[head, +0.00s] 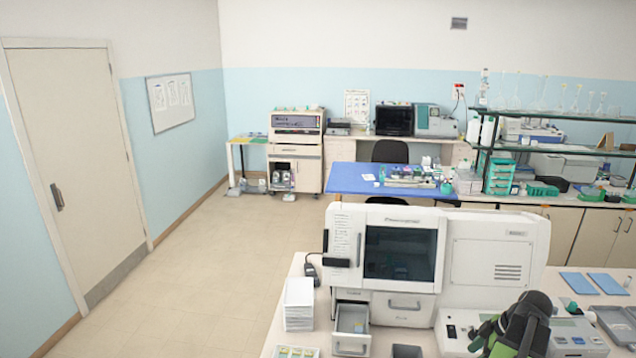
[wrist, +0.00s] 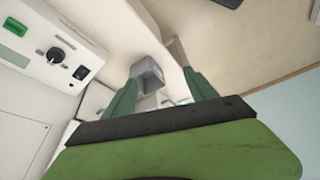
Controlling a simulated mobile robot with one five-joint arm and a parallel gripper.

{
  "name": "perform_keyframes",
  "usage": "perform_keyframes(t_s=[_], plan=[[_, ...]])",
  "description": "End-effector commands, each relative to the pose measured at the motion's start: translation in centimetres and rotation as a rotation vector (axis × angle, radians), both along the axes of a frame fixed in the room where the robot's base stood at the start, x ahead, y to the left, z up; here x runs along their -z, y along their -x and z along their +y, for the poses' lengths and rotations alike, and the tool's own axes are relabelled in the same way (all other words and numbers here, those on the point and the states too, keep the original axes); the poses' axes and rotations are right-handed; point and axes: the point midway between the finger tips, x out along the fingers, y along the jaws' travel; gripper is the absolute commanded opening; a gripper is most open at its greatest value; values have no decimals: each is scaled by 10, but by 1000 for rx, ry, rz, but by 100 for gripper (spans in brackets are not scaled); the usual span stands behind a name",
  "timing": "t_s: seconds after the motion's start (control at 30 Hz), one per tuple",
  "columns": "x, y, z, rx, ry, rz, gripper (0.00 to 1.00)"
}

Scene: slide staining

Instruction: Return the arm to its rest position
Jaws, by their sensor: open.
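My gripper (head: 488,335) shows at the lower right of the head view, green and black, in front of the large white machine (head: 494,263) and above the bench. In the wrist view my gripper (wrist: 161,78) has its two green fingers spread apart. A small grey box-like part (wrist: 147,75) appears between and beyond the fingers. I cannot tell its distance, but no object is visibly held. In the head view the fingertips are hard to make out.
The white machine has a dark window (head: 399,253) and an open drawer (head: 352,326). A white stack (head: 299,303) stands left of it. Blue mats (head: 607,284) lie at right. A panel with a black knob (wrist: 56,55) fills the wrist view's left. The floor (head: 215,290) at left is clear.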

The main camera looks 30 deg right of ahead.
Motion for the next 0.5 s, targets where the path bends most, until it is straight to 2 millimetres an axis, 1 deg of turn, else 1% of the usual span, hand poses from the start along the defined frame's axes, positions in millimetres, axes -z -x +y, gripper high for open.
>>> perform_keyframes(t_s=[0.03,0.17,0.27,0.37,0.47,0.5], plan=[[7,-11,6,-22,0,0,66],[19,-41,25,-82,0,0,66],[30,-70,45,-143,0,0,66],[43,-102,72,-214,0,1,66],[61,-138,109,-305,3,6,66],[70,-154,129,-350,6,10,66]])
